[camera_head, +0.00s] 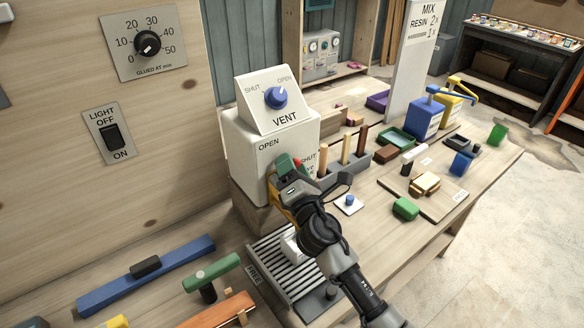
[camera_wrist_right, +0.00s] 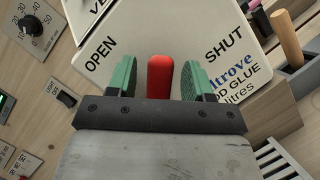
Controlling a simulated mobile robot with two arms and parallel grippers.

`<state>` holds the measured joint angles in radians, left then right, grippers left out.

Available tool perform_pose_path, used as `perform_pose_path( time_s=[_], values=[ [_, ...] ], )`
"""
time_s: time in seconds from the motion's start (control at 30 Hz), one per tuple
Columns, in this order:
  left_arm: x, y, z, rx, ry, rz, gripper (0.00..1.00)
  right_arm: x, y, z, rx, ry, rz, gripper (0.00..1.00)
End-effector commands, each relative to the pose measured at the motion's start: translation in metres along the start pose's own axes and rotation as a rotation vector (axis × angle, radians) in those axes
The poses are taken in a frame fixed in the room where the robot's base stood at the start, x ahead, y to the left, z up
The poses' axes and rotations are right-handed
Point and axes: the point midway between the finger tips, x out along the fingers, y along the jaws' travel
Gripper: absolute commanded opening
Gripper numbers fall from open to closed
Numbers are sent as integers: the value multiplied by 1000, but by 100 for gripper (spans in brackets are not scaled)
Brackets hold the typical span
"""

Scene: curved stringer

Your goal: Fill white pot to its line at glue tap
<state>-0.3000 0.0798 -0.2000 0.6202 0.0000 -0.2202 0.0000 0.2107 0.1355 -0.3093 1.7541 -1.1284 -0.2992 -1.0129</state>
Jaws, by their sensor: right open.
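The white glue tank (camera_head: 262,140) stands against the wall, marked OPEN at its left and SHUT at its right. Its red tap lever (camera_wrist_right: 160,76) stands between my right gripper's green finger pads in the right wrist view; a bit of red also shows in the head view (camera_head: 296,162). My right gripper (camera_head: 287,166) is open around the lever, with gaps on both sides. A white thing, seemingly the white pot (camera_head: 290,244), sits below on the slatted grate (camera_head: 268,262), largely hidden by my right arm. Its line and contents are not visible. My left gripper is out of view.
A VENT dial (camera_head: 276,97) is on the tank's top panel. A rack with wooden handles (camera_head: 347,160) stands to the right. A green-handled tool (camera_head: 211,272) and a blue bar (camera_head: 150,275) lie at the front left. The bench edge runs along the right.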

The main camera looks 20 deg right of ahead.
Motion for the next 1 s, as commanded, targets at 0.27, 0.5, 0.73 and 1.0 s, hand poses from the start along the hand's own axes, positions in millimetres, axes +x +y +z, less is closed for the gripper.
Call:
perform_pose_path(
  time_s=[0.27, 0.5, 0.73, 1.0],
  values=[
    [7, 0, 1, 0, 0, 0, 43, -29, -2, -2, 1, 1, -2, 51],
    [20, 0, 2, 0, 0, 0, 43, -78, -3, -2, 0, 2, -2, 51],
    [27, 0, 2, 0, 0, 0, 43, -105, -2, -1, 0, 1, -1, 51],
    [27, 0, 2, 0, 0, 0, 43, -108, 0, 0, 0, 0, 0, 51]
  ],
)
